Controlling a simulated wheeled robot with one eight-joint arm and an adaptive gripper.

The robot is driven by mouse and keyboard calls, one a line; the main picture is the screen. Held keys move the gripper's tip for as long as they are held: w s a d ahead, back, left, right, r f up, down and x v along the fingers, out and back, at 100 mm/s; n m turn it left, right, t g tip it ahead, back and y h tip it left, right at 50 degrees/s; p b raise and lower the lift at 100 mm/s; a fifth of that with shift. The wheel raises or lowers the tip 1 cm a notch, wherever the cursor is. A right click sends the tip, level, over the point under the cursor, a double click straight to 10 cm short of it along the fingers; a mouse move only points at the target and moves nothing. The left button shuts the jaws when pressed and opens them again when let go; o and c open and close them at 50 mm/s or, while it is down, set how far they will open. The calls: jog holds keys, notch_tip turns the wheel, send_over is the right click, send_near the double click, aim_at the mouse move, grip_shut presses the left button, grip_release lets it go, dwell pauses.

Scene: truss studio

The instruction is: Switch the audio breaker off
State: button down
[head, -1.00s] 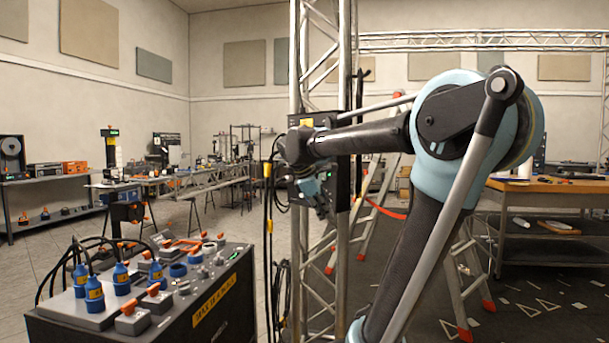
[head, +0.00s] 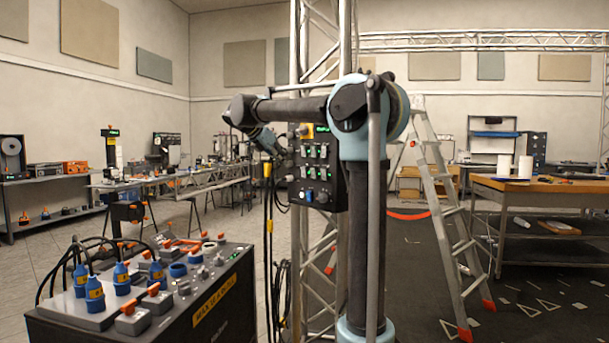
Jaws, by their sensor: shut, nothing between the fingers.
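A black control panel (head: 312,195) is mounted on the silver truss tower, just left of my upright arm. It carries rows of small light switches, green lit indicators and a blue round knob near the bottom. A low dark power box (head: 228,300) at the front left has orange levers (head: 152,290), blue plugs and a yellow label on its side. Labels are too small to read, so I cannot tell which control is the audio breaker. My gripper (head: 274,148) is small in view, shut and empty, pointing down and right beside the panel's upper left edge. My arm covers the panel's right side.
Black cables (head: 267,230) hang left of the truss tower (head: 296,60). A stepladder (head: 447,210) stands right of my arm, with a workbench (head: 540,185) beyond it.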

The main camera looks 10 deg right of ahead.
jog(key=shift+w, duration=0.1)
dwell(0.3)
send_near(312, 178)
notch_tip(312, 178, down, 3)
jog(key=d, duration=0.2)
jog(key=shift+w+d+r, duration=0.25)
jog(key=shift+w+d, duration=0.3)
jog(key=shift+w, duration=0.3)
jog(key=shift+a+r, duration=0.1)
jog(key=shift+a, duration=0.1)
